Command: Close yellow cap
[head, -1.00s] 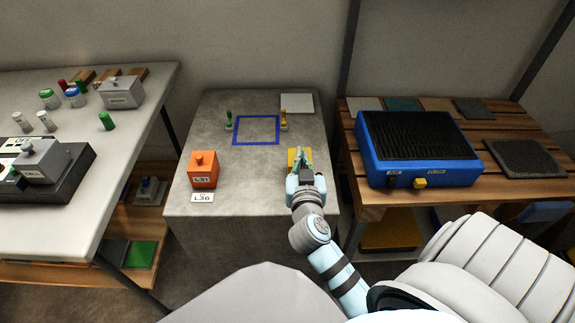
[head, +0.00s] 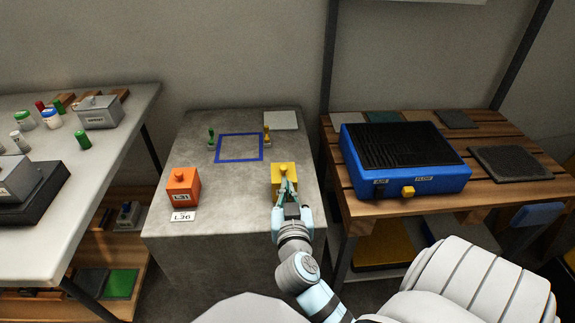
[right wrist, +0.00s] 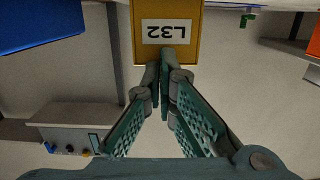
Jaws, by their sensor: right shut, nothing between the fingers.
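A yellow box (head: 284,174) with a round knob on top stands near the front right of the grey block-shaped table. In the right wrist view its face (right wrist: 143,50) carries an upside-down label L32. My right gripper (head: 288,183) is shut and empty at the near side of this box. In the wrist view its closed fingertips (right wrist: 161,66) overlap the box's edge by the label; I cannot tell whether they touch it. My left gripper is not in view.
An orange box (head: 183,186) stands at the front left of the grey table (head: 225,192), with label L36 before it. A green upright piece (head: 211,140) stands behind. A blue device (head: 400,172) with a yellow knob (head: 407,191) sits on the right wooden table.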

